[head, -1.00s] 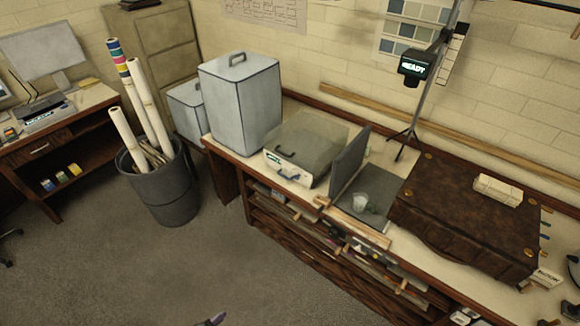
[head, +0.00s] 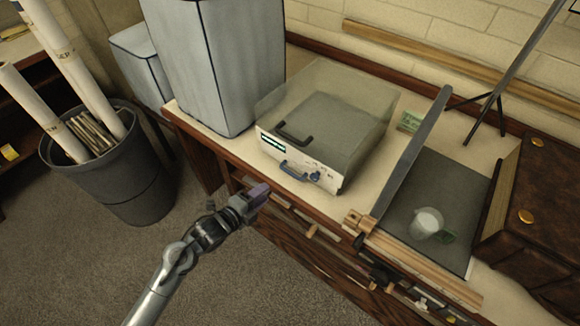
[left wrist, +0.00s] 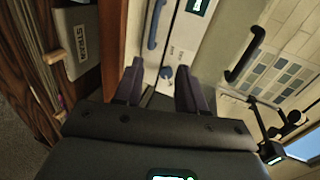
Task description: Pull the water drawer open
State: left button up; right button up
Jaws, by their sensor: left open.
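A pale box-shaped machine (head: 345,150) with a smoky clear lid stands on the worktop. Its white front panel has a small display, a knob and a blue handle (head: 293,171), which appears to be the water drawer's. The drawer front looks flush with the panel. The handle also shows in the left wrist view (left wrist: 153,24), beyond the fingers. My left gripper (head: 263,192) is open and empty, in front of the worktop edge and below left of the handle, apart from it. Its two dark fingers (left wrist: 160,82) point toward the machine front. My right gripper is not in view.
A dark handle (head: 294,133) sits on the machine's lid.

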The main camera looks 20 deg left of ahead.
aim_at(285, 180)
pick_arm(q)
jog(key=shift+t, duration=0.5)
jog(key=w+f+b, duration=0.2)
jog(key=w+b, duration=0.1)
jog(key=w, duration=0.1)
jog(key=w+d+f+b, duration=0.1)
jog(key=w+b, duration=0.1)
jog(key=w, duration=0.2)
jog(key=w+d+f+b, duration=0.1)
jog(key=w+f+b, duration=0.1)
jog(key=w+b, duration=0.1)
jog(key=shift+w+f+b, duration=0.3)
jog(key=shift+w, duration=0.45)
jog(key=shift+w+d+f, duration=0.1)
jog(key=shift+w+d, duration=0.15)
jog(key=shift+w, duration=0.3)
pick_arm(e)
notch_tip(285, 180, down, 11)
pick_arm(q)
grip_shut()
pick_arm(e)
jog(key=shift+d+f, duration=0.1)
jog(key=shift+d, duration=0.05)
